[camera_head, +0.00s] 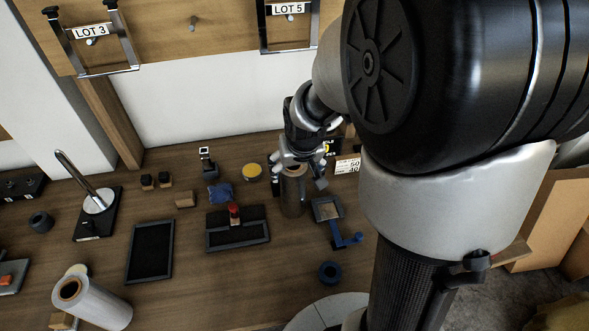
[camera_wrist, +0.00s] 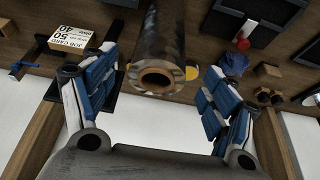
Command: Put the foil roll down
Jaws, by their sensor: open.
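My gripper (camera_head: 301,165) is at the top of the roll in the head view. In the wrist view my gripper (camera_wrist: 160,75) has its blue-padded fingers spread wide, one on each side of the roll, with gaps between. Part of the roll's top is hidden by my gripper in the head view.
A yellow-topped tin (camera_head: 252,171) and a blue cloth (camera_head: 220,193) lie left of the roll. A blue-handled tool (camera_head: 345,239) is at its right, with a job card (camera_head: 347,166) behind. Bare bench shows in front.

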